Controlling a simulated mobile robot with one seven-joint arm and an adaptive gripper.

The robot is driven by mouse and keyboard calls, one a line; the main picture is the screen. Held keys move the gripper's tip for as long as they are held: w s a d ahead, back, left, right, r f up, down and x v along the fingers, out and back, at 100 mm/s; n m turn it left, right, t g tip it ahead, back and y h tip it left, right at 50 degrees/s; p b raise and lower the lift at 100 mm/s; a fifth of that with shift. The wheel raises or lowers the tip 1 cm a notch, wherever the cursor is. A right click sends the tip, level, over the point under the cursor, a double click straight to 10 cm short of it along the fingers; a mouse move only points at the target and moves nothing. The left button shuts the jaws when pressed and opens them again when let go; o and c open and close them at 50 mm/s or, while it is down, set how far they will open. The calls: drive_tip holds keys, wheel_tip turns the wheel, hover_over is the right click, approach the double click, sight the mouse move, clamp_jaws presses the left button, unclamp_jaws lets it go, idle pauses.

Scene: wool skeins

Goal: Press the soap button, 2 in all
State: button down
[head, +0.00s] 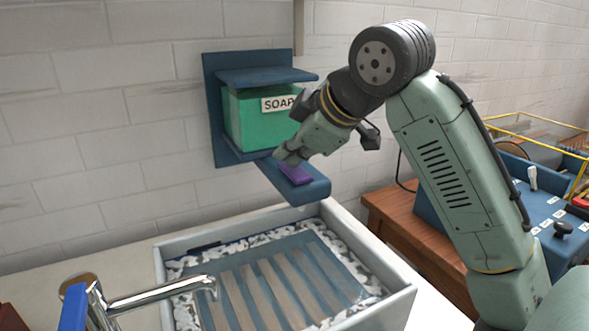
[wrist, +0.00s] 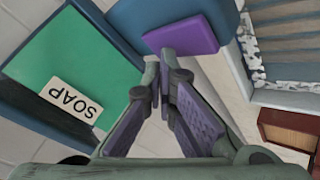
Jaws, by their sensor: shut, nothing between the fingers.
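The soap dispenser has a green body (head: 250,122) with a SOAP label, set in a blue wall frame (head: 212,95). A purple button (head: 297,174) sits on the blue ledge that juts out below the green body. My gripper (head: 284,158) is shut and empty, with its tips close to the button's upper left edge in the head view. In the wrist view the tips (wrist: 167,72) point toward the purple button (wrist: 180,36), and the green body (wrist: 75,65) is at the left. I cannot tell whether the tips touch the button.
A sink (head: 392,312) with a slatted bottom lies below the dispenser, and a chrome faucet (head: 150,296) reaches over it. At the right, a wooden surface (head: 388,210) holds a blue panel (head: 555,215) with a knob. A brick wall (head: 110,130) is close behind the dispenser.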

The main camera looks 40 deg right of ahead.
sight(292, 171)
drive_tip(key=shift+f+b, duration=0.3)
drive_tip(key=shift+f, duration=0.2)
idle(0.4)
idle(0.3)
drive_tip(key=shift+r+p, duration=0.85)
drive_tip(key=shift+r, duration=0.1)
wheel_tip(292, 171, up, 5)
drive_tip(key=p, duration=0.4)
idle(0.6)
